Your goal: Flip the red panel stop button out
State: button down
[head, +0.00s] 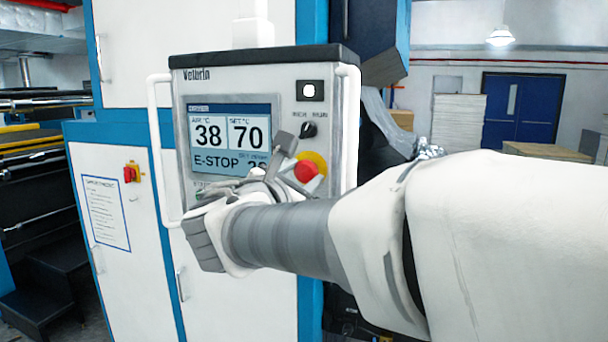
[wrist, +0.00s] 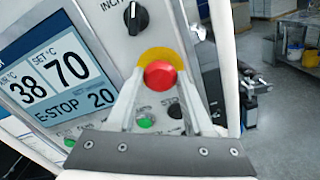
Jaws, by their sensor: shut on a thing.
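The red panel stop button (head: 305,171) sits on a yellow round backing (head: 317,160) at the lower right of the control panel's face. In the wrist view the red button (wrist: 160,75) lies between the two pale fingers of my gripper (wrist: 159,82), which is shut on it. The yellow backing (wrist: 163,54) shows above the button. In the head view my gripper and wrist cover the panel's lower part, and the finger contact is hard to see. The screen (head: 232,137) reads E-STOP, 38 and 70.
A black rotary knob (wrist: 136,18) is above the stop button. A green button (wrist: 145,121) is below it, partly behind my gripper. White tube handles (head: 350,125) flank the panel. A cabinet with a red-and-yellow switch (head: 131,172) stands at left.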

jog(key=shift+s, duration=0.1)
jog(key=shift+s+f+b, duration=0.1)
jog(key=shift+f+b, duration=0.05)
jog(key=shift+b, duration=0.25)
jog(key=shift+s+a, duration=0.15)
jog(key=shift+s, duration=0.05)
jog(key=shift+c, duration=1.6)
grip_release()
jog(key=shift+s, duration=0.25)
jog(key=shift+o, duration=0.2)
jog(key=shift+w, duration=0.1)
jog(key=shift+a, duration=0.1)
